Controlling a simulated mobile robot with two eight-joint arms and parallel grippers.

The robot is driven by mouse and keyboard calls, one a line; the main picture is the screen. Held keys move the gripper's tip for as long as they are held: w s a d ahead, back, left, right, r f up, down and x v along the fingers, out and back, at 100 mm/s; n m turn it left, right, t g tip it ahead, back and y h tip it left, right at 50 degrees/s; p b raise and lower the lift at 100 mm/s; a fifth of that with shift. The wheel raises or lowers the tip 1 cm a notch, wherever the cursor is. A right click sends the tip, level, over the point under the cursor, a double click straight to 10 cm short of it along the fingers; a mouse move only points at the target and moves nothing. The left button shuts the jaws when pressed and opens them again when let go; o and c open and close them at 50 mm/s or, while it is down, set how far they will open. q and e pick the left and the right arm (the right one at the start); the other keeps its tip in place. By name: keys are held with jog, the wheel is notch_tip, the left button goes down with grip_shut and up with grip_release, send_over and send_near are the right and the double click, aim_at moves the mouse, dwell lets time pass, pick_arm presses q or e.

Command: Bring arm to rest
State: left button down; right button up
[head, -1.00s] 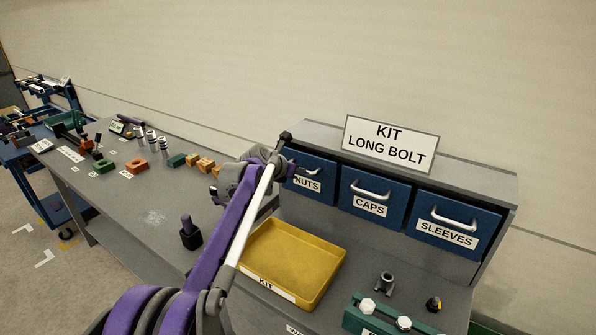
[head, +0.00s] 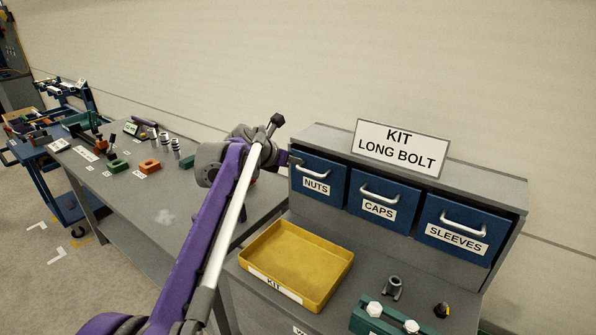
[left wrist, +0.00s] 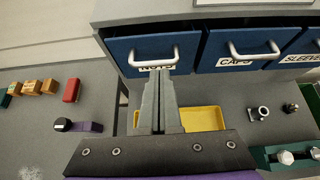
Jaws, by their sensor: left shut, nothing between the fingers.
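My left arm (head: 205,235), purple and grey, reaches from the bottom of the head view toward the drawer unit. My left gripper (left wrist: 160,84) is shut and empty in the left wrist view. There its fingertips overlap the lower edge of the NUTS drawer handle (left wrist: 153,58); I cannot tell whether they touch. In the head view the gripper (head: 296,161) shows only in part beside the NUTS drawer (head: 318,172), mostly hidden behind the wrist. My right gripper is in neither view.
The blue CAPS (head: 378,198) and SLEEVES (head: 458,228) drawers look shut. A yellow kit tray (head: 330,293) lies empty below them. A green block with bolts (head: 372,318) stands front right. Orange and green blocks lie on the left bench (head: 165,215). A dark and purple piece (left wrist: 85,126) lies left of the fingers.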

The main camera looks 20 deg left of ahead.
pick_arm(q)
jog(key=s+d+f+m+g, duration=0.1)
jog(key=s+d+f+m, duration=0.15)
jog(key=s+m, duration=0.45)
jog(key=s+d+f+m+g+y, duration=0.1)
jog(key=s+f+m, duration=0.3)
jog(key=s, duration=0.4)
jog(key=s+d+f+m+g, duration=0.1)
jog(key=s+f+m, duration=0.2)
jog(key=s+m, duration=0.4)
jog(key=s+f+m+g+y, duration=0.1)
jog(key=s+f+m, duration=0.6)
jog(key=s, duration=0.3)
jog(key=s+a+f+m+g+y, duration=0.1)
jog(key=s+f+m, duration=0.6)
jog(key=s+f, duration=0.2)
jog(key=shift+s+a+y, duration=0.3)
jog(key=shift+s+y, duration=0.1)
jog(key=shift+s, duration=0.8)
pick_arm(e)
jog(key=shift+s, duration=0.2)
pick_arm(q)
jog(key=shift+f, duration=0.1)
